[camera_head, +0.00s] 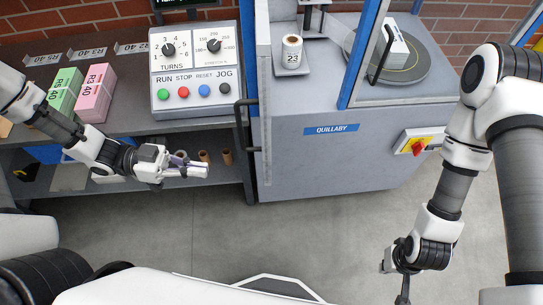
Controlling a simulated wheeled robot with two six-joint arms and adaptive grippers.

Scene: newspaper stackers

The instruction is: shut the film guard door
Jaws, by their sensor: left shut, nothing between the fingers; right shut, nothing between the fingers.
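The stretch-film machine (330,165) has a grey body and blue frame posts. A grey panel (265,130) stands nearly edge-on at its left side with a black handle (241,125). A blue-framed clear panel (362,45) with a black bar handle (381,58) stands at the right. I cannot tell for sure which is the film guard door. The bay between them is open at the front. My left gripper (206,170) is shut and empty, left of and below the black handle, touching neither. My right gripper (403,291) is shut and empty, low over the floor at right, away from the machine.
A white roll marked 23 (292,55) stands in the bay. A turntable (405,72) bears a white stack. A control box (195,70), green stack (64,95) and pink stack (97,95) sit on the left bench. A red-yellow switch (419,145) sticks out of the machine front. The floor (330,225) is clear.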

